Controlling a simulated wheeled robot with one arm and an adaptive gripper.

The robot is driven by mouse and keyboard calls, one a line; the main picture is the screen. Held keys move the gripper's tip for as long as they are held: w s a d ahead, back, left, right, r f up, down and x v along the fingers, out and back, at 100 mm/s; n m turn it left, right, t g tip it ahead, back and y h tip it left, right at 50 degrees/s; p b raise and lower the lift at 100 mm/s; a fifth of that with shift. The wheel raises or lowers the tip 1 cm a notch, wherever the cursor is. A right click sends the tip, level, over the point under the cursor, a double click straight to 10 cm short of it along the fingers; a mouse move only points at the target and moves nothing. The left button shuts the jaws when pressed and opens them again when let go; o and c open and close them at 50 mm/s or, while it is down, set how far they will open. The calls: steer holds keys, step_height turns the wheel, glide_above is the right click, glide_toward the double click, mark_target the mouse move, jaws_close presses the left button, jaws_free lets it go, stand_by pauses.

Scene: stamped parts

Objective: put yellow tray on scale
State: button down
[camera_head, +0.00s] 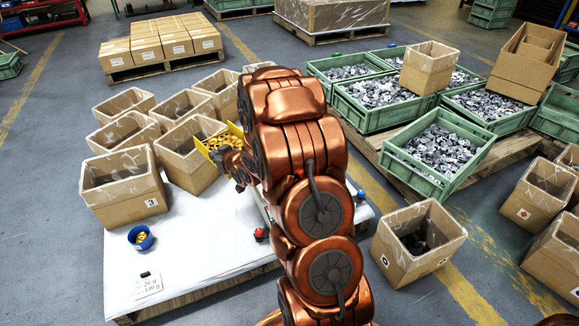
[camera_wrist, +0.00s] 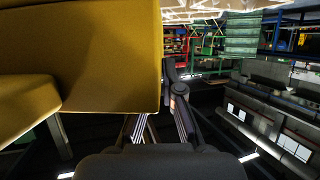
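The yellow tray (camera_head: 234,130) holds several small yellow parts and is tilted, up at the cardboard boxes left of my arm. In the wrist view the yellow tray (camera_wrist: 110,60) fills the upper left, very close. My gripper (camera_head: 238,166) is at the tray's near side, partly hidden by my arm. In the wrist view my gripper (camera_wrist: 165,100) has a finger against the tray's right edge; the other finger is mostly hidden behind the tray. It appears shut on the tray. I cannot clearly make out the scale; my arm hides part of the white-topped table.
The white table (camera_head: 190,250) has clear room at its front left. A blue bowl (camera_head: 141,237) with yellow parts and a handwritten note (camera_head: 148,287) lie there. Open cardboard boxes (camera_head: 125,190) line the back. Green crates (camera_head: 437,150) of metal parts stand right of my arm.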

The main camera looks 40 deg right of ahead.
steer(key=d+f, duration=0.2)
steer(key=s+d+f+m+h, duration=0.1)
steer(key=d+f, duration=0.1)
steer(key=s+d+f+h, duration=0.1)
steer(key=d+f, duration=0.1)
steer(key=shift+s+d+f, duration=0.15)
steer(key=shift+s+f, duration=0.1)
steer(key=s+d+f+m+g+h, duration=0.1)
steer(key=s+d+f+m+h, duration=0.1)
steer(key=s+d+f, duration=0.55)
steer(key=shift+m, duration=0.3)
steer(key=w+d+f+b, duration=0.1)
steer(key=w+d, duration=0.2)
steer(key=d, duration=0.1)
steer(key=w+d+f+b, duration=0.1)
steer(key=w+d, duration=0.3)
steer(key=w+d+f+b, duration=0.1)
steer(key=w+d, duration=0.2)
steer(key=d, duration=0.1)
steer(key=shift+w+d+f, duration=0.45)
steer(key=shift+d+f, duration=0.05)
steer(key=shift+f, duration=0.05)
steer(key=shift+f+b, duration=0.85)
steer(key=shift+f, duration=0.65)
steer(key=shift+f, duration=0.15)
steer(key=c, duration=1.3)
jaws_free()
